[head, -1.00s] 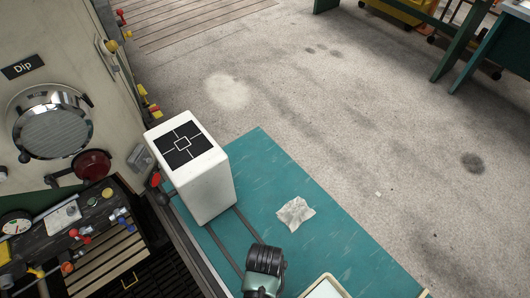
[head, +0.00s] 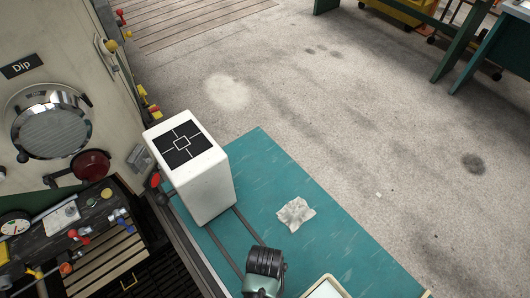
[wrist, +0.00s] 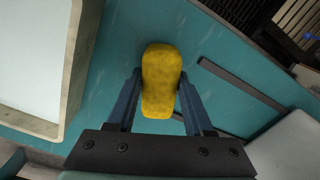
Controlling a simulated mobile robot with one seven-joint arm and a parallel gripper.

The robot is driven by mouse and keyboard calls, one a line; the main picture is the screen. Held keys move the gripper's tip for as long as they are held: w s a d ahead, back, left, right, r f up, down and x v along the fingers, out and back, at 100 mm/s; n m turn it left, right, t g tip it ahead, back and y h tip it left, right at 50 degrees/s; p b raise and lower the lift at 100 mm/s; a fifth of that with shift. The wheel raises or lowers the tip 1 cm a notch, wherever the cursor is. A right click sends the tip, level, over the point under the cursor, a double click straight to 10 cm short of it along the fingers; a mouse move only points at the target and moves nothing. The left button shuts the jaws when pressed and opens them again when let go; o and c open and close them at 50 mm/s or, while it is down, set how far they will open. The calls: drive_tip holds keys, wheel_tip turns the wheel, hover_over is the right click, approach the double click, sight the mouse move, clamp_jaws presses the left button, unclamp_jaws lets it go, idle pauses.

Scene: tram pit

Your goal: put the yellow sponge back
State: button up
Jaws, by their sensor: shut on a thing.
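The yellow sponge (wrist: 160,78) is between the two fingers of my gripper (wrist: 160,100) in the wrist view. The gripper is shut on it, with a finger against each side. The sponge's long side points away from the gripper's palm. The teal worktop (wrist: 120,40) lies behind it; I cannot tell the height of the sponge above it. In the head view the sponge and the fingertips are out of sight; only part of my arm shows at the bottom.
A pale tray (head: 325,287) is at the worktop's (head: 262,165) near edge, also at left in the wrist view (wrist: 72,75). A crumpled whitish cloth (head: 296,214) lies on the worktop. A tall white block (head: 208,190) with a black-marked top stands at left. A control panel is further left.

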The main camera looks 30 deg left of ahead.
drive_tip(key=o, duration=1.3)
wheel_tip(320, 180, up, 13)
drive_tip(key=shift+f+b, duration=0.1)
drive_tip(key=shift+b, duration=0.25)
